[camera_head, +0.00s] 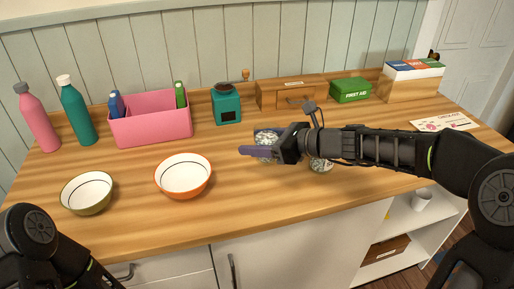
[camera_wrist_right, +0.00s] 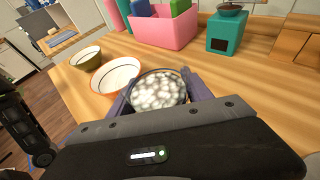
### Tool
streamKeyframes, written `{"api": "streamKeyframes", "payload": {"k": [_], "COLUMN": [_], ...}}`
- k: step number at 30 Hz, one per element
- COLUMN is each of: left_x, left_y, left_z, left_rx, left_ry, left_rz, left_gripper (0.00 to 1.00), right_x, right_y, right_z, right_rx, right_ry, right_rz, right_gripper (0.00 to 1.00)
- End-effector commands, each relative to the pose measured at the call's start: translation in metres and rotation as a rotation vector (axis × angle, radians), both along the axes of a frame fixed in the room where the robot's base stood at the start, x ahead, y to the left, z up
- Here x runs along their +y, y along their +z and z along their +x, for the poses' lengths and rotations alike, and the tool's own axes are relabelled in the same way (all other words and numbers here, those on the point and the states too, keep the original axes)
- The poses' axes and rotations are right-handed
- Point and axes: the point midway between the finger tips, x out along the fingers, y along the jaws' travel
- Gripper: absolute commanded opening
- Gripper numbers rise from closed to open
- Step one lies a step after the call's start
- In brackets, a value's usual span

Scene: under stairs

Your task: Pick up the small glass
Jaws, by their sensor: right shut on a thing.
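A small round glass (camera_wrist_right: 158,90) with a white-speckled look is between the purple fingers of my right gripper (camera_wrist_right: 160,97) in the right wrist view. The gripper is shut on it. In the head view the glass (camera_head: 267,136) shows behind the near finger of the right gripper (camera_head: 262,147), over the middle of the counter. Its lower part is hidden, so I cannot tell whether it touches the counter. My left arm shows only at the bottom left of the head view; its gripper is out of view.
A second speckled round item (camera_head: 320,165) sits partly under my right forearm. An orange-rimmed bowl (camera_head: 183,177) and a green-rimmed bowl (camera_head: 87,193) stand to the left. A pink bin (camera_head: 152,130), teal grinder (camera_head: 227,104), wooden box (camera_head: 284,92) and green first-aid box (camera_head: 350,91) line the back.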

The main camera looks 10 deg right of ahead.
Motion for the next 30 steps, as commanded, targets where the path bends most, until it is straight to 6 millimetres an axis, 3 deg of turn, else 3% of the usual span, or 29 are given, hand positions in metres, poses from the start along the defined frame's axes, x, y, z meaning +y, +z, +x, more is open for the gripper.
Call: {"api": "streamKeyframes", "payload": {"k": [9, 30], "left_x": [0.000, 0.000], "left_y": [0.002, 0.003], "left_z": [0.000, 0.000], "left_rx": [0.000, 0.000], "left_ry": [0.000, 0.000], "left_rz": [0.000, 0.000], "left_gripper": [0.90, 0.90], "right_x": [0.000, 0.000], "right_y": [0.015, 0.017], "right_z": [0.000, 0.000], "right_rx": [-0.002, -0.001], "right_ry": [0.000, 0.000], "right_rz": [0.001, 0.002], "right_gripper": [0.00, 0.00]}}
